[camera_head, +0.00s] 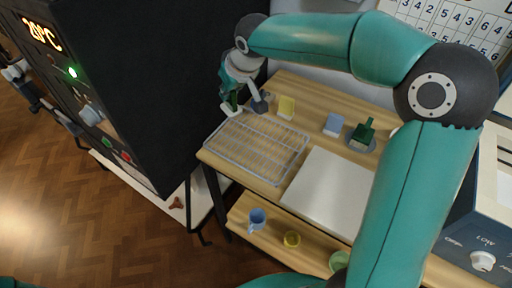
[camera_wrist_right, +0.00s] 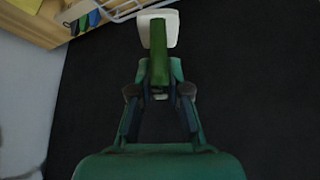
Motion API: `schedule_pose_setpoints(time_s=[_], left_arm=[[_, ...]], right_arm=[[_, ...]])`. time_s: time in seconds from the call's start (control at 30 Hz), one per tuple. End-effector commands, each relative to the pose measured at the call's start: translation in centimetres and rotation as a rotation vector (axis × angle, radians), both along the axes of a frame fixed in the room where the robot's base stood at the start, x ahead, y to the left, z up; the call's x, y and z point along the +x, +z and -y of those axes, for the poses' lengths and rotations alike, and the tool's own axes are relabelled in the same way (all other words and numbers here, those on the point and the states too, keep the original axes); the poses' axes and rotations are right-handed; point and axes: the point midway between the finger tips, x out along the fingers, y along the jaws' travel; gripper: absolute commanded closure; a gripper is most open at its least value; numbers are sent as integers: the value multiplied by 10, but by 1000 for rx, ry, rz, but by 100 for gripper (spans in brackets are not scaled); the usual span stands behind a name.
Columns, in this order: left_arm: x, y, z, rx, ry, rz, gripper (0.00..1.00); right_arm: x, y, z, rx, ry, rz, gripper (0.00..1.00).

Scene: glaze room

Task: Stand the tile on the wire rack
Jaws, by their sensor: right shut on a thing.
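The tile (camera_wrist_right: 159,66) is a narrow green upright piece with a white foot (camera_wrist_right: 158,28); its foot also shows in the head view (camera_head: 232,111). My right gripper (camera_wrist_right: 159,92) is shut on the tile's green part, foot pointing away from the gripper. In the head view my right gripper (camera_head: 244,94) is at the far left corner of the wire rack (camera_head: 256,146), beside the dark kiln. The foot overlaps the rack's corner in the picture; I cannot tell whether they touch. The rack's visible grid is empty. My left gripper is out of view.
The dark kiln (camera_head: 135,80) stands close left.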

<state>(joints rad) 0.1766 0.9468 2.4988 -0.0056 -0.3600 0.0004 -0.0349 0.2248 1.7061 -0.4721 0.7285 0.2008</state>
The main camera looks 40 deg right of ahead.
Motion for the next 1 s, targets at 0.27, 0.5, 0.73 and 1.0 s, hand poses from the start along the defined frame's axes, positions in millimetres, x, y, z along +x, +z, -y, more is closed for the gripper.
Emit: schedule_pose_setpoints(time_s=[0.27,0.5,0.73,1.0], left_arm=[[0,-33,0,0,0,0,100],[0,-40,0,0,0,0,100],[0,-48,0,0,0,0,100],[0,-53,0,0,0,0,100]], right_arm=[[-34,61,44,0,247,9,100],[-48,80,50,-2,367,-1,100],[-50,34,50,-1,374,-8,100],[-50,-36,50,-1,371,-8,100]])
